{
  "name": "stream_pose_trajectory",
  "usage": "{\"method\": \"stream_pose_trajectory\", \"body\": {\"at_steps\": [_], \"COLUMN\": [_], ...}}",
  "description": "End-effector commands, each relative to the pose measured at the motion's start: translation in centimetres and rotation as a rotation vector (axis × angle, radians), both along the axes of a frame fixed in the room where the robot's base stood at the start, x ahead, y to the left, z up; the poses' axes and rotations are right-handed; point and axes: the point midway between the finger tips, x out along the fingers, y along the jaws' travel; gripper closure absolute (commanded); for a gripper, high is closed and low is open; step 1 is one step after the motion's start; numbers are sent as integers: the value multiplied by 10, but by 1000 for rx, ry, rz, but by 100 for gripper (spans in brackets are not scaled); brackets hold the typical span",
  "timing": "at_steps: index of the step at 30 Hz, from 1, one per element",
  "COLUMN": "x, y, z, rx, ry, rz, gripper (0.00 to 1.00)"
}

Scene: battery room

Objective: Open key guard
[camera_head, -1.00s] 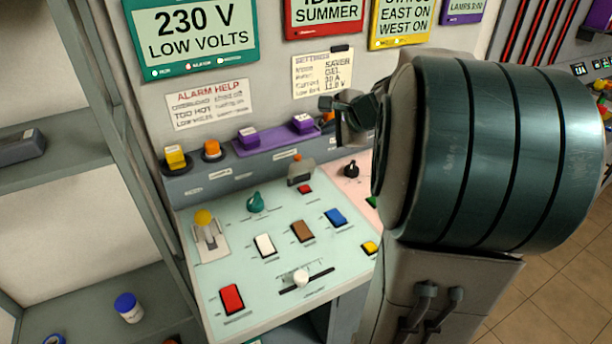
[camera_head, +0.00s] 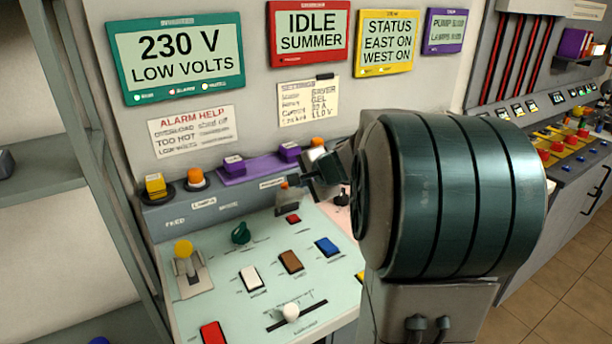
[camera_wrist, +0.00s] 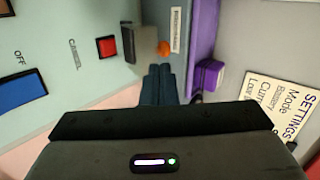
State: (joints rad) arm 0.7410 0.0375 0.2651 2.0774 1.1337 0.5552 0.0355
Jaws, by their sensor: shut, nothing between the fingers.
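A small grey guard (camera_head: 288,209) stands at the back edge of the pale green panel, behind a red button (camera_head: 293,219). I take it for the key guard, and it looks closed. A small orange part (camera_head: 285,184) shows just above it. My gripper (camera_head: 292,189) is shut and empty, its dark fingertips beside the guard's upper part. In the wrist view the shut fingers (camera_wrist: 159,72) point at the gap near the guard (camera_wrist: 129,43) and the orange part (camera_wrist: 164,47). I cannot tell whether they touch. The key is not clearly visible.
The panel carries a green knob (camera_head: 241,233), a yellow-topped lever (camera_head: 184,250), a white slider (camera_head: 291,312) and several rocker switches. A purple strip (camera_head: 262,168) with purple blocks runs behind. Display screens and a settings note (camera_head: 308,101) are on the wall above.

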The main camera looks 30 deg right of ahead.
Motion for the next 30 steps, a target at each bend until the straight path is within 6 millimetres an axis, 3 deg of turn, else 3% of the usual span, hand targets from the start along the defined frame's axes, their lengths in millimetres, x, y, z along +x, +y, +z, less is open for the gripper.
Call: {"method": "stream_pose_trajectory", "body": {"at_steps": [4,10,24,30], "x": [19,33,36,37], "y": [4,7,7,-6], "z": [-9,-16,-16,-10], "rx": [2,1,1,2], "ry": [1,1,1,34], "rz": [2,0,-1,-23], "gripper": [100,100,100,100]}}
